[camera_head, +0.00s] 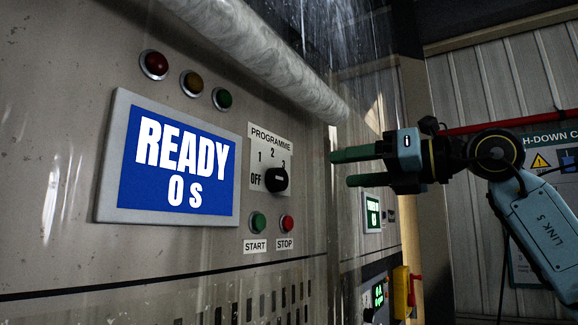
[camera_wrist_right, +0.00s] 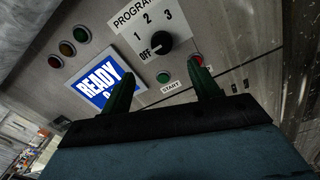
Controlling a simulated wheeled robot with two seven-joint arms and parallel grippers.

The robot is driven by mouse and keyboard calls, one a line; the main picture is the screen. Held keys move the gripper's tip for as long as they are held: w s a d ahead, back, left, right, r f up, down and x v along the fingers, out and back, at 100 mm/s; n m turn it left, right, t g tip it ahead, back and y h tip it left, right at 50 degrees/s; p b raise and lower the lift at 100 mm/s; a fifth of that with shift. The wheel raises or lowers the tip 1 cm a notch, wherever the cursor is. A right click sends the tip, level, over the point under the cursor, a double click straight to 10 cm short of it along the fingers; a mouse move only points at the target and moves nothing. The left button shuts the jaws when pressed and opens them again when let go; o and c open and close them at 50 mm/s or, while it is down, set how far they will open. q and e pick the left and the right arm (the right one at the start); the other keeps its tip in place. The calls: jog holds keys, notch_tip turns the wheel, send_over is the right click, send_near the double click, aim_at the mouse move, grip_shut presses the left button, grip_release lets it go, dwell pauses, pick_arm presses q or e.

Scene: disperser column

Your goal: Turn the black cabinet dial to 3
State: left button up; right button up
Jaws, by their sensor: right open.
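The black dial (camera_head: 276,180) sits on a white plate (camera_head: 257,150) marked PROGRAMME, OFF, 1, 2 and 3 on the cabinet front. Its white mark appears to face OFF. The dial also shows in the wrist view (camera_wrist_right: 158,43), above and between my fingers. My right gripper (camera_head: 340,169) comes in from the right with green fingers, open and empty. It is apart from the dial, to its right in the head view. In the wrist view its fingertips (camera_wrist_right: 164,80) are spread wide. My left gripper is not in view.
A blue screen (camera_head: 170,165) reads READY 0 s. Below the dial are a green START button (camera_head: 257,222) and a red STOP button (camera_head: 286,223). Red, amber and green lamps (camera_head: 192,83) sit above the screen. A thick pale pipe (camera_head: 250,55) runs above the dial.

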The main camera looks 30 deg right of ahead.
aim_at(284, 177)
jog(key=shift+h, duration=0.3)
jog(key=p+x, duration=0.3)
jog(key=x, duration=1)
jog(key=shift+r, duration=0.2)
jog(key=shift+c, duration=0.2)
jog(key=c, duration=0.9)
